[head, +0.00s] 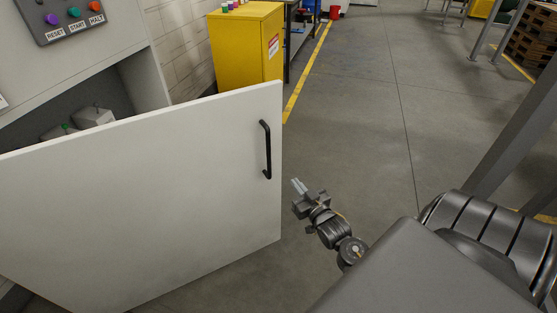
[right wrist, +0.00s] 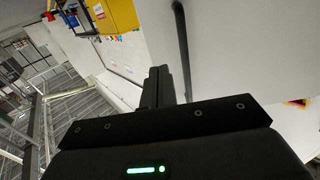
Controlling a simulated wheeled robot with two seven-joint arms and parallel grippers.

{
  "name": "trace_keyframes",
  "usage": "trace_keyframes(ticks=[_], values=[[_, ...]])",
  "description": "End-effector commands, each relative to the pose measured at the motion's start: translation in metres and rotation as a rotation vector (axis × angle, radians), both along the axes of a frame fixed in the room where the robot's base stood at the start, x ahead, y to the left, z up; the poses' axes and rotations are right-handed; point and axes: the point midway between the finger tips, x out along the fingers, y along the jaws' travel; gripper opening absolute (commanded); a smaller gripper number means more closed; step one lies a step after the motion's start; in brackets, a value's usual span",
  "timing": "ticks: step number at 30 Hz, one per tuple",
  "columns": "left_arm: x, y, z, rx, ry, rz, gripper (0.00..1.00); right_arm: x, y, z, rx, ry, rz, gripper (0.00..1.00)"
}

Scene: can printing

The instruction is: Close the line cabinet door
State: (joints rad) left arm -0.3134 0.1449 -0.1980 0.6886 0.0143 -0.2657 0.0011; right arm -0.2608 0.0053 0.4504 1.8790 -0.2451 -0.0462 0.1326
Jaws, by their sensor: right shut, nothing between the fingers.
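The line cabinet door (head: 160,190) is a large white panel and stands open, swung out from the cabinet (head: 140,50) at the left of the head view. Its black bar handle (head: 266,149) is upright near the door's free edge. My right gripper (head: 298,186) is shut and empty, just to the right of the door's free edge and a little below the handle. In the right wrist view the shut fingers (right wrist: 163,75) point toward the door side, with the dark handle bar (right wrist: 182,50) close beside them. My left gripper is not in view.
A control panel (head: 68,18) with RESET, START and HALT buttons is on the cabinet. Grey box-like parts (head: 92,116) show inside the opening. A yellow cabinet (head: 245,45) stands behind the door. The floor (head: 365,120) to the right is clear.

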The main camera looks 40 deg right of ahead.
Motion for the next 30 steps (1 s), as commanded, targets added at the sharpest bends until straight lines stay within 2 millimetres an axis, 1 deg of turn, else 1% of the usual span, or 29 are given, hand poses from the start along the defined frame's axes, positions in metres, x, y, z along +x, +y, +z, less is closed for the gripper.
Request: trace_keyframes(ticks=[12, 16, 19, 22, 25, 30], values=[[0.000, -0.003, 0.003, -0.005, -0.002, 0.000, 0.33, 0.082, -0.015, 0.002, -0.001, -0.004, 0.001, 0.00], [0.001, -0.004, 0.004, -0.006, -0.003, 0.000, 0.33, 0.103, -0.019, 0.003, -0.001, -0.004, 0.001, 0.00], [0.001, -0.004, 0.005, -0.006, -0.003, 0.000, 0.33, 0.114, -0.021, 0.002, -0.002, -0.003, 0.001, 0.00], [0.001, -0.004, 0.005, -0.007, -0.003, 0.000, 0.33, 0.122, -0.023, 0.002, -0.002, -0.003, 0.001, 0.00], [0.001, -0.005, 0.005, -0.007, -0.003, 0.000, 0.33, 0.126, -0.024, 0.002, -0.002, -0.003, 0.001, 0.00], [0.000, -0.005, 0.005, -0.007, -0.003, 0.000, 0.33, 0.127, -0.024, 0.001, -0.002, -0.002, 0.001, 0.00]])
